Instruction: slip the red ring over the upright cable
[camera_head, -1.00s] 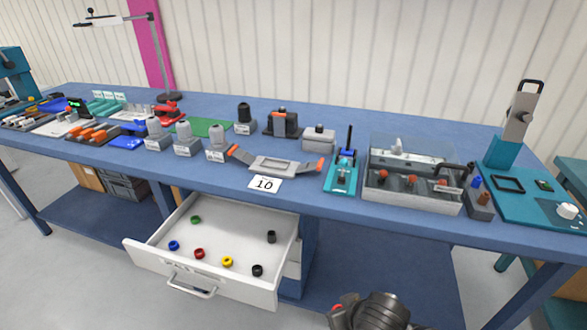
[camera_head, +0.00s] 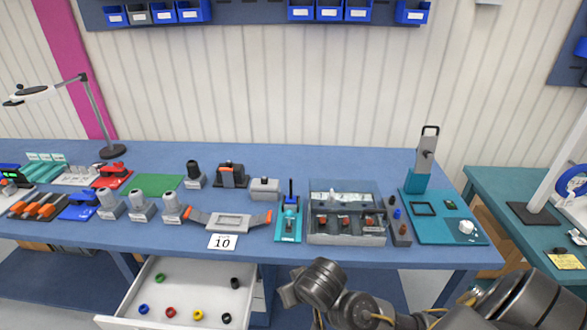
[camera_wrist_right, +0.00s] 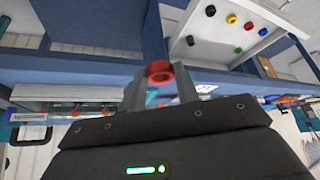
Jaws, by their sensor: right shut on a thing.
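In the right wrist view my right gripper (camera_wrist_right: 160,84) is shut on a red ring (camera_wrist_right: 159,71), held at the fingertips with its opening showing. In the head view my right arm shows at the bottom right, but its fingertips and the ring cannot be made out. A thin upright piece, dark with blue (camera_head: 291,190), stands on a small teal stand (camera_head: 288,232) on the blue bench. It may be the upright cable, but I cannot tell for sure. My left gripper is not in view.
An open white drawer (camera_head: 190,285) under the bench (camera_head: 265,258) holds several small coloured rings, one of them red (camera_head: 171,312). A clear-walled box (camera_head: 346,238) stands right of the teal stand, and a grey cradle with orange ends (camera_head: 228,221) left of it.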

